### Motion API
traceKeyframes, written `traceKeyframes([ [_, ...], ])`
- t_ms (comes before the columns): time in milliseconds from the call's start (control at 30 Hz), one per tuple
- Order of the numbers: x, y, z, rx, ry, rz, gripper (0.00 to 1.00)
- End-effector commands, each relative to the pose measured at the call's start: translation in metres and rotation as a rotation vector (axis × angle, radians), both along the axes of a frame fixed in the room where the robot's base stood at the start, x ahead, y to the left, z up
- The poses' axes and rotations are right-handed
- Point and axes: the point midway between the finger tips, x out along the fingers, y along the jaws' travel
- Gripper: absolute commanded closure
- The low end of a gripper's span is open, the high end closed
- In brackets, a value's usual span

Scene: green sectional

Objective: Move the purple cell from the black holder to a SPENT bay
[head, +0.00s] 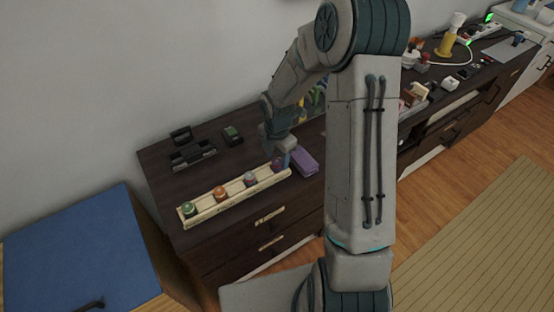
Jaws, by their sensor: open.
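A long cream tray (225,205) on the dark cabinet holds a row of round cells: a green one (189,209), an orange one (219,193), a mauve one (249,180) and a purple one (277,165) at the right end. My gripper (284,158) points down at that right end, close to the purple cell. Its jaws are open but small and partly hidden; I cannot tell whether they touch the cell. A black holder (193,155) stands at the back left, with no purple cell visible in it. Bay lettering is unreadable.
A purple box (304,161) lies just right of the tray end. A small green and black item (232,135) stands behind the tray. My arm hides the cabinet's middle. Cluttered items (418,92) stand farther right. Bare cabinet top lies between holder and tray.

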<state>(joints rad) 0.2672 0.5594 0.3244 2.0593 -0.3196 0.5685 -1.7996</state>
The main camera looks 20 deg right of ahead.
Motion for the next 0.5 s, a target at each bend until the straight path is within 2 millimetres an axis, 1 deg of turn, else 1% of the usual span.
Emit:
traceKeyframes([
  [33,0.001,-0.001,0.012,-0.002,-0.005,-0.001,0.49],
  [100,0.001,-0.001,0.028,-0.001,-0.006,-0.004,0.49],
  [300,0.001,0.000,0.069,-0.001,-0.005,-0.002,0.49],
  [400,0.001,-0.001,0.084,-0.001,-0.003,-0.002,0.49],
  [500,0.000,0.000,0.094,-0.001,-0.003,-0.001,0.49],
])
